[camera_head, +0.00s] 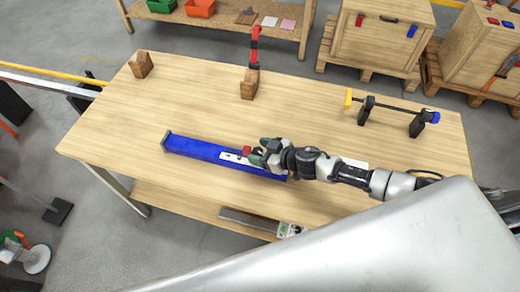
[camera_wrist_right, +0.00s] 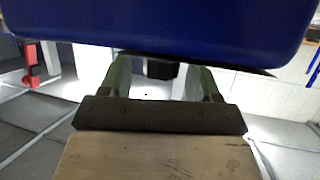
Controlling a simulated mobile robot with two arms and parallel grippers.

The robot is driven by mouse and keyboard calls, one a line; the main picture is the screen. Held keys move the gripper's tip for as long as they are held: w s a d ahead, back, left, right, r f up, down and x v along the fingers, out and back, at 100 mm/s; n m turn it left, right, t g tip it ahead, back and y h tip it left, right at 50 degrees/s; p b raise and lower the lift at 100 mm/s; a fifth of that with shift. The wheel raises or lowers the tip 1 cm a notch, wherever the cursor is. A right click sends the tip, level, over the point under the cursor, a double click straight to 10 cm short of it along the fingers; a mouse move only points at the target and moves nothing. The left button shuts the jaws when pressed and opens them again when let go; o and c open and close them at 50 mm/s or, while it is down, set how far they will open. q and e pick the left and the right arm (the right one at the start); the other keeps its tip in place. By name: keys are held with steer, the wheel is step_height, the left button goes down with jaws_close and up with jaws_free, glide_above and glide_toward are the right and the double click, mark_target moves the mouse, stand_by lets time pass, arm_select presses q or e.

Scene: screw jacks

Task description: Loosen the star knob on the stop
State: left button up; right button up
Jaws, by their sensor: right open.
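A long blue rail (camera_head: 205,152) lies on the wooden table, with a white plate (camera_head: 230,156) on it. A small red knob (camera_head: 246,150) shows at the plate, just left of my right gripper (camera_head: 263,153). The gripper's fingers are close to it; whether they touch it cannot be told. In the right wrist view my right gripper (camera_wrist_right: 160,82) is open, two green fingers apart with a small dark piece (camera_wrist_right: 162,69) showing between them. A large blue surface (camera_wrist_right: 160,25) fills the top there. My left gripper is not in view.
A black bar (camera_head: 390,106) with yellow and blue ends rests on black stands at the right. The table's left side (camera_head: 120,125) is bare.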

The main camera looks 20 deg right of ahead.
steer(key=shift+w+a, duration=0.1)
steer(key=shift+c, duration=0.4)
steer(key=c, duration=0.9)
steer(key=shift+o, duration=0.2)
steer(key=shift+n+g+y, duration=0.3)
steer(key=shift+w+n+g+y, duration=0.1)
steer(key=shift+n+g+y, duration=0.2)
steer(key=shift+n+y, duration=0.15)
steer(key=shift+n+g+y, duration=0.45)
steer(key=shift+n+g, duration=0.3)
steer(key=shift+g, duration=0.05)
steer(key=shift+w+n+g+y+b, duration=0.1)
steer(key=shift+n+g+y+b, duration=0.3)
steer(key=shift+n+g+y, duration=0.75)
steer(key=shift+n+g+h, duration=0.25)
steer(key=shift+n+g, duration=0.2)
